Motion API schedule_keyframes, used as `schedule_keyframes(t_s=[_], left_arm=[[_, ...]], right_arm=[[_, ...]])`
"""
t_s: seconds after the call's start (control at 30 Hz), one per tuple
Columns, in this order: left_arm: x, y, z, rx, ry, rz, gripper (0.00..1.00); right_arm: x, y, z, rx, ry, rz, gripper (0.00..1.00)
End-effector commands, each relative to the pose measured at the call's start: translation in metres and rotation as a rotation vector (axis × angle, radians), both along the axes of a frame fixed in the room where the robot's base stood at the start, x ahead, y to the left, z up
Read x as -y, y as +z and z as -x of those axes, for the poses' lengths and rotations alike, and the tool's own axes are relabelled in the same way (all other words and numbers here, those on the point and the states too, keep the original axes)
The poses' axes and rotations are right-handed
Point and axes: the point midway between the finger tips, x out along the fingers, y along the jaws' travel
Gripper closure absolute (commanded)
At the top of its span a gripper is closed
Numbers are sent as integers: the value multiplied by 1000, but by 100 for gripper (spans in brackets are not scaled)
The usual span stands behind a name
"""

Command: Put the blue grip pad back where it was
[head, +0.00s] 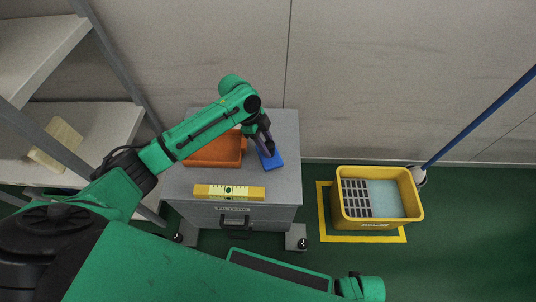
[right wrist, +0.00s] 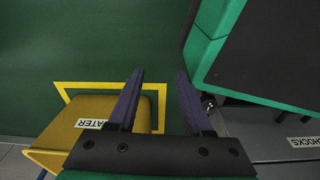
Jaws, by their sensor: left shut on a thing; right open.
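The blue grip pad (head: 274,161) is at the top right of the grey cabinet's top (head: 287,184). My left gripper (head: 267,150) reaches down over it from the left and is shut on it, covering part of its left side. I cannot tell whether the pad touches the cabinet top. My right gripper (right wrist: 158,95) shows in the right wrist view, its two dark fingers apart with nothing between them, above the green floor.
An orange bin (head: 215,152) and a yellow level (head: 229,191) are on the cabinet top. A yellow mop bucket (head: 376,213) stands on the floor at right, inside a yellow taped outline, with a blue-handled mop (head: 480,117). Shelves (head: 85,125) are at left.

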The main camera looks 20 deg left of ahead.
Motion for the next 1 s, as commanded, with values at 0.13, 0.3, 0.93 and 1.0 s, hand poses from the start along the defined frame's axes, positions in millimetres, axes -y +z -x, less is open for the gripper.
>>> schedule_keyframes(t_s=[0.13, 0.3, 0.93, 1.0], left_arm=[[0, -33, 1, -3, 1, 0, 100], [0, -41, 0, 1, 0, 0, 100], [0, -43, 0, 0, 0, -1, 29], [0, -39, 0, 0, 0, -1, 29]], right_arm=[[-3, 5, -13, 6, -6, -3, 50], [-4, 11, -17, 3, -9, -3, 50], [-4, 12, -18, 2, -9, -4, 50], [-5, 13, -18, 4, -9, -5, 50]])
